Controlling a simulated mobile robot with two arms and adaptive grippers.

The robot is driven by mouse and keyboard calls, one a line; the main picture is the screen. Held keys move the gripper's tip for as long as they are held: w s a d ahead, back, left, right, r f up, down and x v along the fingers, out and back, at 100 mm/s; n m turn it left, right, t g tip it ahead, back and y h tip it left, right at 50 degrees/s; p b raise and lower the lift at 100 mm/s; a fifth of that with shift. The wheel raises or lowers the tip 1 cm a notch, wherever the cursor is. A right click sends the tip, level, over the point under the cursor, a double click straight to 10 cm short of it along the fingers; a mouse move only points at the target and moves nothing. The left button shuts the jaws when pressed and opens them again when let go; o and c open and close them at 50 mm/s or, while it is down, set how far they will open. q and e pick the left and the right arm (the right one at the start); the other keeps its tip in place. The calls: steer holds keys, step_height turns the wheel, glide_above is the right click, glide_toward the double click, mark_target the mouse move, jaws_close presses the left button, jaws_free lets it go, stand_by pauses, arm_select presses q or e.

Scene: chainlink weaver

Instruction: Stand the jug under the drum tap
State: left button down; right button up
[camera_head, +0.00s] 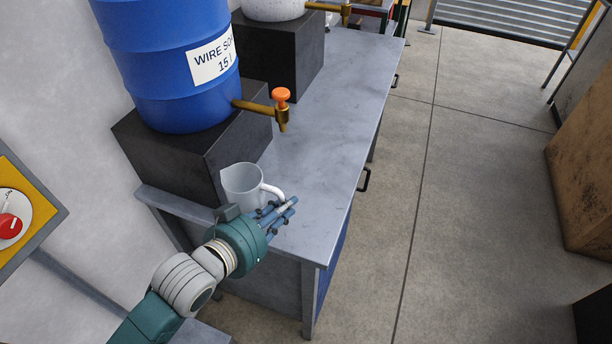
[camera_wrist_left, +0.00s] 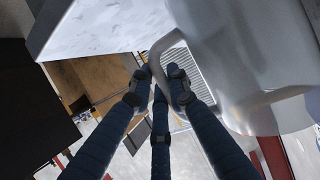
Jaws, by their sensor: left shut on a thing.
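A pale translucent jug (camera_head: 241,186) is upright at the near end of the grey bench, beside the black block. The blue drum (camera_head: 170,60) sits on the black block (camera_head: 189,163), and its brass tap (camera_head: 262,108) with an orange knob juts right over the bench. The jug is nearer to me than the tap spout, not below it. My left gripper (camera_head: 282,211) is shut on the jug's handle, which also shows in the left wrist view with the jug (camera_wrist_left: 245,55). I cannot tell whether the jug's base touches the bench. My right gripper is not in view.
The bench top (camera_head: 325,130) is clear right of the drum and below its tap. A second black block (camera_head: 283,58) with a white container (camera_head: 272,8) and tap stands farther back. A red button on a yellow panel (camera_head: 22,222) is at the left wall.

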arm_select(q)
steer(key=r+p+x, duration=0.1)
steer(key=x, duration=0.4)
steer(key=p+x, duration=0.1)
steer(key=x, duration=0.3)
steer(key=w+r+p+x, duration=0.1)
steer(key=x, duration=0.4)
steer(key=shift+w+d+r+p, duration=0.2)
steer(key=shift+d+p, duration=0.15)
steer(key=shift+d, duration=0.1)
steer(key=shift+f, duration=0.3)
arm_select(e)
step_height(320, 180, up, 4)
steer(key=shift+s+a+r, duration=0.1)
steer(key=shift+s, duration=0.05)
arm_select(q)
steer(key=c, duration=1.7)
jaws_free()
steer(key=shift+o, duration=0.2)
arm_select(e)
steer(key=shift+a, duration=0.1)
